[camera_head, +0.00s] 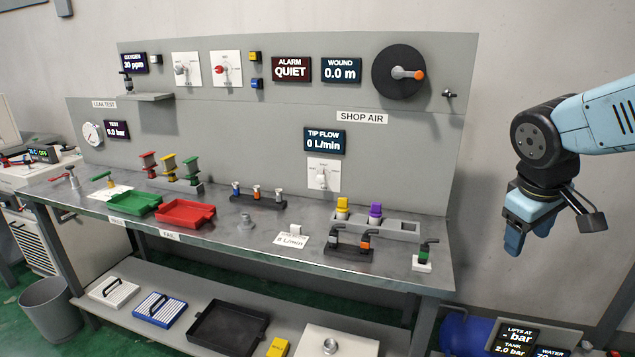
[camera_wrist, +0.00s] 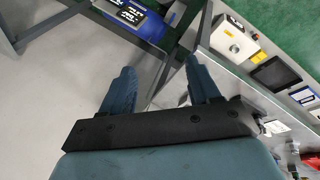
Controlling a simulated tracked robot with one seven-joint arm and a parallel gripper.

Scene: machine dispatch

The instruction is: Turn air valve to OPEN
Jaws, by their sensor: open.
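A SHOP AIR label (camera_head: 362,117) is on the grey back panel. Below it, under the TIP FLOW display (camera_head: 325,140) reading 0 L/min, is a white plate with a pale handle (camera_head: 323,175). It looks like a valve or switch; its markings are too small to read. I cannot tell whether it is the air valve. My gripper (camera_head: 527,245) hangs to the right of the bench, pointing down, well apart from the panel. In the wrist view my gripper (camera_wrist: 160,75) has its fingers apart with nothing between them.
The metal bench (camera_head: 290,265) carries a green tray (camera_head: 130,203), a red tray (camera_head: 186,212) and several small tools. Free air surrounds my gripper.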

